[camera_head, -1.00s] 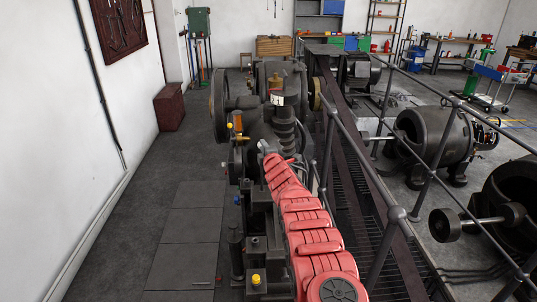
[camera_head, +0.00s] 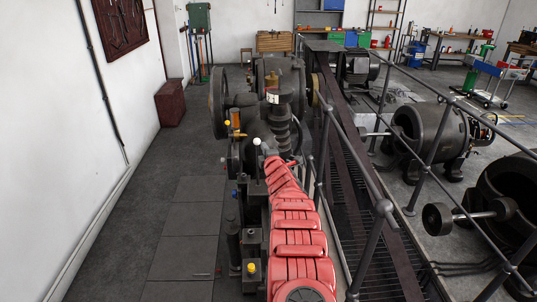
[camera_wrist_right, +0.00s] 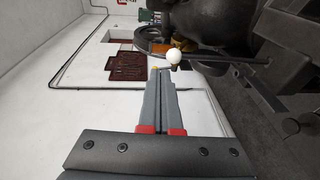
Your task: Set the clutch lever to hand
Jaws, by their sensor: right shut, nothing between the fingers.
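A lever with a white ball knob (camera_head: 257,142) stands on the near part of the dark machine; I cannot tell for sure that it is the clutch lever. The knob shows in the right wrist view (camera_wrist_right: 174,56), just past the fingertips and a little to their right. My right gripper (camera_wrist_right: 161,72) is shut and empty, its two grey fingers together. A small gap or light contact with the knob cannot be told apart. In the head view my red right arm hides much of the machine's near right side. My left gripper is not in view.
A yellow-knobbed part (camera_head: 228,123) and another yellow knob (camera_head: 252,268) sit on the machine, with a blue one between. A grey railing (camera_head: 384,207) runs along the right. The floor (camera_head: 185,232) on the left is clear.

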